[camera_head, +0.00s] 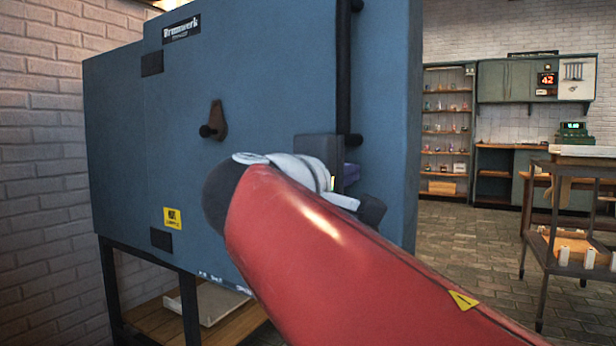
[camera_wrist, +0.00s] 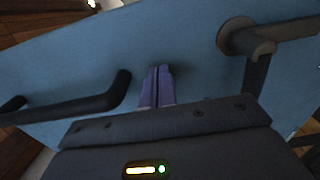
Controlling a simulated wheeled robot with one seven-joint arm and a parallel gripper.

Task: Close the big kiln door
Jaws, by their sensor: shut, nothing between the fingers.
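The big kiln (camera_head: 115,150) is a blue box on dark legs at the left in the head view. Its broad blue door panel (camera_head: 265,90) carries a nameplate, a brown latch piece (camera_head: 217,122) and a yellow warning label. I cannot tell how far the door stands from shut. In the wrist view the blue panel (camera_wrist: 200,75) fills most of the picture, with a black bar handle (camera_wrist: 75,110) at left and a round-based dark lever (camera_wrist: 245,38) at right. My gripper (camera_wrist: 159,70) is shut and empty between them, its purple fingertips close to the panel; contact is unclear.
In the head view a brick wall (camera_head: 40,170) stands close at the left. A wheeled cart (camera_head: 560,250) with white cylinders is at the right. Shelves (camera_head: 446,130) and green cabinets stand at the back. Tiled floor (camera_head: 465,250) is clear between the kiln and cart.

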